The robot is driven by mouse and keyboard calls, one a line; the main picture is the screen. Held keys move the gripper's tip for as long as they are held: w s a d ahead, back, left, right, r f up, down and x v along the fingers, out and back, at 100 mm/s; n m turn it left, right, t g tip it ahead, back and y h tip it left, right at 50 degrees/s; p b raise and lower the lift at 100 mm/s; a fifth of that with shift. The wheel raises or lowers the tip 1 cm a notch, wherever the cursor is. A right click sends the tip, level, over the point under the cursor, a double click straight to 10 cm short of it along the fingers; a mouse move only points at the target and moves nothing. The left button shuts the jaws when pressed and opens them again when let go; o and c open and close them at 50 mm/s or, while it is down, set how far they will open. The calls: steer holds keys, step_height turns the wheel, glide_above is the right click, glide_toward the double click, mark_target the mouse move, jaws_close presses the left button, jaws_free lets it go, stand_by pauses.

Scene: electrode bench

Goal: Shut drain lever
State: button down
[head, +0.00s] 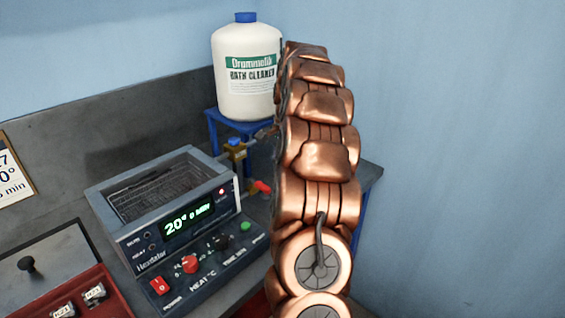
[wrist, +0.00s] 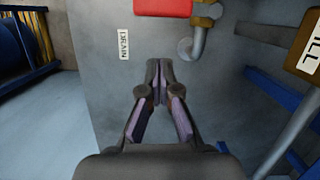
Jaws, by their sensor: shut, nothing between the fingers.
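The drain lever is a red handle (head: 262,187) at the right side of the bath unit (head: 160,190) in the head view. In the wrist view the red handle (wrist: 162,7) is cut off by the top edge, with a brass valve and bent spout (wrist: 197,40) beside it. A "DRAIN" label (wrist: 124,43) is on the grey wall to its left. My gripper (wrist: 160,82) is shut and empty, below the red handle in the picture and apart from it. In the head view my copper arm hides most of the gripper.
A brass valve with a blue handle (head: 236,145) stands above the red one. A white cleaner bottle (head: 247,75) sits on a blue stand (head: 222,122). The wrist view shows a "FILL" label (wrist: 312,48), a grey pipe (wrist: 290,135) and blue bars at right.

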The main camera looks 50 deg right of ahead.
mark_target(259, 185)
steer(key=shift+s+a+p, duration=0.15)
steer(key=shift+a+p, duration=0.2)
steer(key=shift+a, duration=1.2)
